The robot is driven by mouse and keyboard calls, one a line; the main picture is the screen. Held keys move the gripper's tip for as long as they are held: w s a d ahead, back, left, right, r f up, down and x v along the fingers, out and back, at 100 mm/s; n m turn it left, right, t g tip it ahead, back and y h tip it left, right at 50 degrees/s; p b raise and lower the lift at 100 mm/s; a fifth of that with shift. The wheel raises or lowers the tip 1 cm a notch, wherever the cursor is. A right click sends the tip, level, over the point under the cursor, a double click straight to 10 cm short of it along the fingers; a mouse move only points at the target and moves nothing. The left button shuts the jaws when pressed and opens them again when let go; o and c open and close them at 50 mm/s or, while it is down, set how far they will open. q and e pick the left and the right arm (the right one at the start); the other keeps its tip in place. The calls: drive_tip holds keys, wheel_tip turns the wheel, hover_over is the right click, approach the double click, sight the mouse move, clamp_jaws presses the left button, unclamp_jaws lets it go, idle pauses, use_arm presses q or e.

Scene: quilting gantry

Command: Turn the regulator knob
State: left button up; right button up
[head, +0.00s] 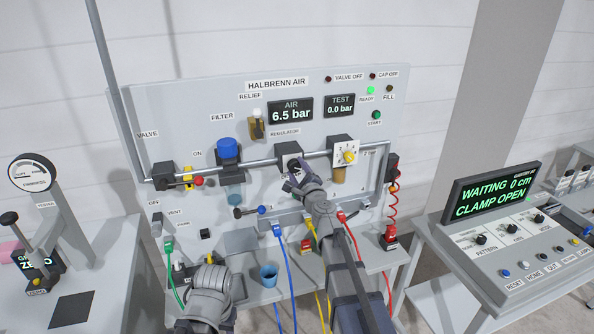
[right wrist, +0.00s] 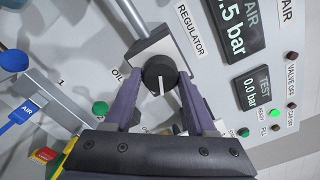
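The regulator knob (right wrist: 160,74) is black and round with a white pointer line, on a pale block under the REGULATOR label. In the head view the regulator block (head: 289,158) sits on the pipe, and my right gripper hides part of it. My right gripper (head: 298,183) is at the regulator. In the right wrist view its two purple fingers (right wrist: 158,88) stand on either side of the knob, apart, with what look like narrow gaps. The air display (head: 291,111) reads 6.5 bar. My left gripper (head: 208,292) is low at the bottom left, its fingers mostly hidden.
Blue, yellow and red hoses hang below.

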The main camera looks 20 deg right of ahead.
drive_tip(key=o, duration=0.4)
drive_tip(key=s, duration=0.7)
drive_tip(key=shift+s+d, duration=0.15)
drive_tip(key=shift+s, duration=0.25)
